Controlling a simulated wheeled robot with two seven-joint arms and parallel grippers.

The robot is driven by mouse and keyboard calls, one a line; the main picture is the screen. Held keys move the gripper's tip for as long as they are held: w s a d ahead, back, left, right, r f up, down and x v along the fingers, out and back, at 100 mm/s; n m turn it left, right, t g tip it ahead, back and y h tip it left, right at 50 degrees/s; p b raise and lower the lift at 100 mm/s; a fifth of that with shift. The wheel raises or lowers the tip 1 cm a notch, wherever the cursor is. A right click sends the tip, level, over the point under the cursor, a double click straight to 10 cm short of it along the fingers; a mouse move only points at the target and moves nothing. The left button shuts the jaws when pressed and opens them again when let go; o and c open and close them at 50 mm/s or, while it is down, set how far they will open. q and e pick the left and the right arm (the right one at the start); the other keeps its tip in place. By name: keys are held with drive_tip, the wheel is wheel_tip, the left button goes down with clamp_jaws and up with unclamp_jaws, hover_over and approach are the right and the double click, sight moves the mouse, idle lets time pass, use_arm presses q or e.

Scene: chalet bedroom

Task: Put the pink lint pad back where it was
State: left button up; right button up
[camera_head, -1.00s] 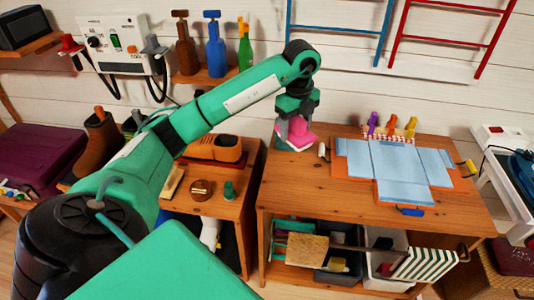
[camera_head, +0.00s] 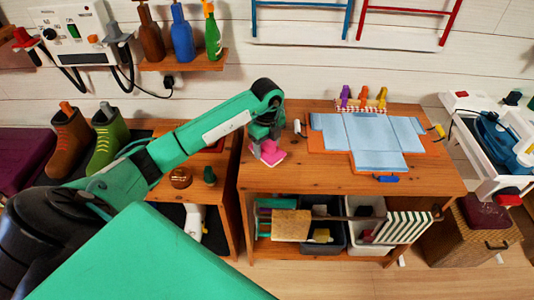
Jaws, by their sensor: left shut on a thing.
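The pink lint pad (camera_head: 268,152) is at the left end of the wooden table (camera_head: 300,179), with a pale edge showing under it. My left gripper (camera_head: 266,141) points down from above and is shut on the pad. I cannot tell whether the pad touches the tabletop. The fingertips are partly hidden by the wrist and the pad. My right gripper is not in view.
A folded light blue cloth (camera_head: 365,136) on an orange board lies right of the pad. A small white item (camera_head: 298,127) stands between them. Several coloured clips (camera_head: 362,98) stand behind the cloth. Bins (camera_head: 325,235) sit on the shelf below. The tabletop in front is clear.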

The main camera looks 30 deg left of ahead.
sight(267, 155)
use_arm(q)
wheel_tip(267, 155, down, 4)
drive_tip(key=shift+f+p, duration=0.1)
drive_tip(key=shift+p, duration=0.2)
drive_tip(key=shift+f, duration=0.1)
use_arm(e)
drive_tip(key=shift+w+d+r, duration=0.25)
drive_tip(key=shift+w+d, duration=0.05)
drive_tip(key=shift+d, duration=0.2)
use_arm(q)
drive_tip(key=shift+f, duration=0.1)
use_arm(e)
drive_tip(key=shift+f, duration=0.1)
use_arm(q)
drive_tip(key=o, duration=0.9)
drive_tip(key=shift+o, duration=0.2)
